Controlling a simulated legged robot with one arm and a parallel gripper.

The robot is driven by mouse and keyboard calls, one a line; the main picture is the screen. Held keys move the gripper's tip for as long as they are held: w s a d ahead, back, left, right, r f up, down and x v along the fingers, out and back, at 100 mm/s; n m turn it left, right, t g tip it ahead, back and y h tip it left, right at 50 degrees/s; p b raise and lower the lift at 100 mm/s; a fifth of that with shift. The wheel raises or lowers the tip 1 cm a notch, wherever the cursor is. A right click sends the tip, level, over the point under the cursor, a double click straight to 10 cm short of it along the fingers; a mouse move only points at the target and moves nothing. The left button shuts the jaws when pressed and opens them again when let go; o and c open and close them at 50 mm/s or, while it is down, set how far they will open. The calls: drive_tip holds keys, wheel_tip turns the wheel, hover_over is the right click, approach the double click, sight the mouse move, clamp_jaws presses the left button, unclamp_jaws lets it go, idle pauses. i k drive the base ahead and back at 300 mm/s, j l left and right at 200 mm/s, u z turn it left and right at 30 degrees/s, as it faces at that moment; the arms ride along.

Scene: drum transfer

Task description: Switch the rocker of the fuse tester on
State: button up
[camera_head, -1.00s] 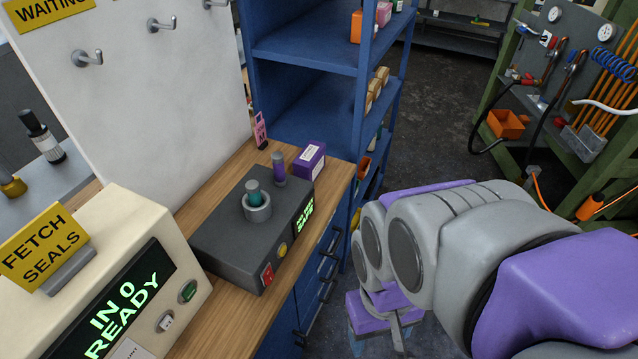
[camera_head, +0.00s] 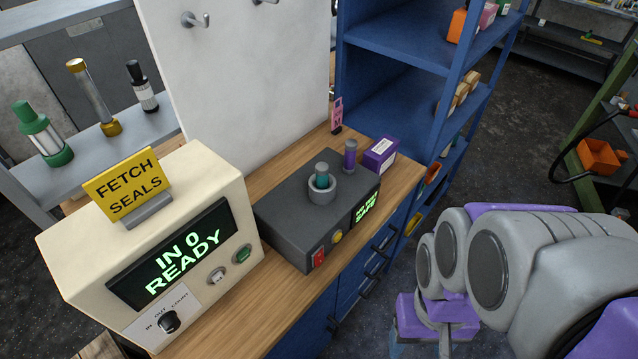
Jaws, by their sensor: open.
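The fuse tester, a dark grey box (camera_head: 285,222), sits on the wooden bench. Its red rocker (camera_head: 318,258) is on the front face at the left end; which way it is tipped is too small to tell. A yellow button (camera_head: 337,237) is beside it, then a green-lit display (camera_head: 367,207) whose lower word looks like SAFE. A grey ring socket (camera_head: 321,194) on top holds a teal and grey cylinder (camera_head: 321,174). My gripper (camera_head: 420,345) is at the bottom edge, right of and apart from the tester, open and empty, partly cut off.
A cream box (camera_head: 210,185) reading IN 0 READY stands left of the tester, with a FETCH SEALS sign (camera_head: 128,183). A purple cylinder (camera_head: 350,156) and a purple box (camera_head: 380,154) are behind the tester. Blue shelving (camera_head: 385,85) rises behind; open floor lies right.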

sight(319, 257)
drive_tip(key=k+j+u, duration=0.3)
drive_tip(key=j, duration=0.3)
drive_tip(key=k+j+u, duration=0.15)
drive_tip(key=k+j, duration=0.15)
